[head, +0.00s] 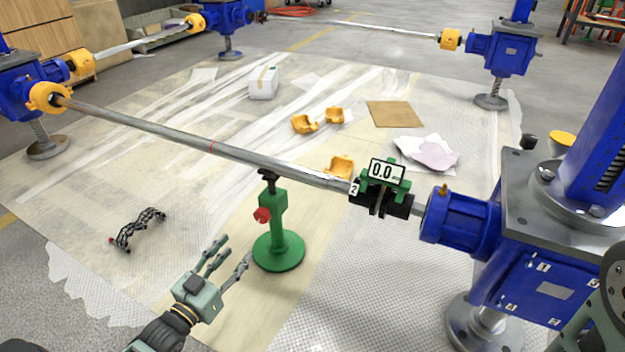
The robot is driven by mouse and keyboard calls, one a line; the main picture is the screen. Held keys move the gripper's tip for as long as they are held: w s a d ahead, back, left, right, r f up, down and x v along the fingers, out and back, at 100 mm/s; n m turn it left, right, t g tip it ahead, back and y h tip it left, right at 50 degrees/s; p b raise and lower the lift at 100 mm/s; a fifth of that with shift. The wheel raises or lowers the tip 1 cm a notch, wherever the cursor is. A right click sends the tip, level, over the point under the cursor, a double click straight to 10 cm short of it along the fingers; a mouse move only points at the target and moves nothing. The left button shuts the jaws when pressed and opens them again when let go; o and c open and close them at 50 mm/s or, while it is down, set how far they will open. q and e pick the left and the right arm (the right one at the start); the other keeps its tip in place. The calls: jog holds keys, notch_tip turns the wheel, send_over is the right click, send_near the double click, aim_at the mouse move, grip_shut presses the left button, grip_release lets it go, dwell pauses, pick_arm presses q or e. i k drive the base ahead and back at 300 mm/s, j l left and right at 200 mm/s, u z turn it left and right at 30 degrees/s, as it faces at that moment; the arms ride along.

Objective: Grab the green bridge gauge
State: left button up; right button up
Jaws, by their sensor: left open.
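The green bridge gauge (384,187) sits on the long grey shaft (220,149) near its right end. It has a display reading 0.0 and black jaws over the shaft, and a small tag marked 2 shows at its left. My left gripper (232,254) is open and empty at the lower left, well to the left of and below the gauge in the picture. A green stand (279,250) with a red knob stands between them under the shaft. My right gripper is not in view.
Blue screw jacks (548,240) with yellow couplings (48,97) stand at the corners. Yellow coupling halves (339,167), a white container (263,83), a brown sheet (394,114), rags (428,152) and a black chain-like part (137,229) lie on the floor covering. Floor right of the stand is clear.

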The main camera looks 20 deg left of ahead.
aim_at(388, 173)
jog(key=k+j, duration=0.15)
jog(key=k, duration=0.85)
